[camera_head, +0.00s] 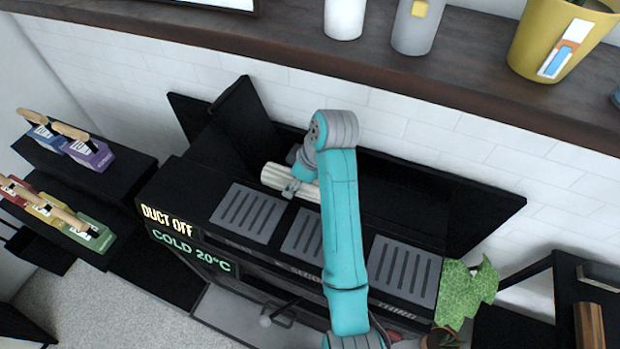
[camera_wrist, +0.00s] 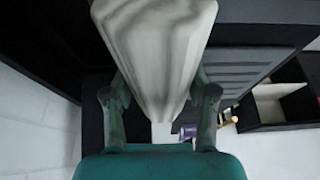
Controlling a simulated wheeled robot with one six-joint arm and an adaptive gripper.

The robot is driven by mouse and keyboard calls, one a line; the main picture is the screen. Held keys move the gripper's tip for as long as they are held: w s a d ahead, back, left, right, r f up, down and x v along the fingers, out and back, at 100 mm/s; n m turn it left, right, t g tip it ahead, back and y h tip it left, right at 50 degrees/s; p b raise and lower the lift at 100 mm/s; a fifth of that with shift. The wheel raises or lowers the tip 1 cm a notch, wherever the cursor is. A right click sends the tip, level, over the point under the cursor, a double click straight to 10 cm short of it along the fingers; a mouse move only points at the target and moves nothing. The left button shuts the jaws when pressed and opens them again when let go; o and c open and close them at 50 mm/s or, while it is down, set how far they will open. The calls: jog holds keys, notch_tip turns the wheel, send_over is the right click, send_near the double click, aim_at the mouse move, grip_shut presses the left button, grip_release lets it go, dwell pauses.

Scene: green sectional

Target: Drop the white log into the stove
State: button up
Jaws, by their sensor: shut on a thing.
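The white log (camera_head: 276,179) is a pale, streaked piece held crosswise above the rear of the black stove (camera_head: 170,200). It fills the upper middle of the wrist view (camera_wrist: 157,50). My gripper (camera_head: 292,187) is shut on the log; a finger lies on each side of it in the wrist view (camera_wrist: 160,98). The stove has grey slotted plates on top and a front display reading "DUCT OFF" and "COLD 20°C". My teal arm hides part of its top and the log's right end.
A dark wooden shelf (camera_head: 450,75) with a white cup, a grey cup and a yellow pot (camera_head: 548,40) runs along the wall behind. Black racks with coloured boxes (camera_head: 90,155) stand at left. A green patterned cloth-like thing (camera_head: 462,290) is at lower right.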

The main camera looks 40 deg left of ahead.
jog(key=w+a+f, duration=0.2)
jog(key=w+f, duration=0.4)
jog(key=w, duration=0.1)
jog(key=shift+w+f, duration=0.15)
jog(key=shift+f, duration=0.1)
dwell(0.5)
jog(key=o, duration=1.5)
jog(key=shift+d, duration=0.1)
jog(key=v, duration=1.2)
jog(key=shift+f, duration=0.1)
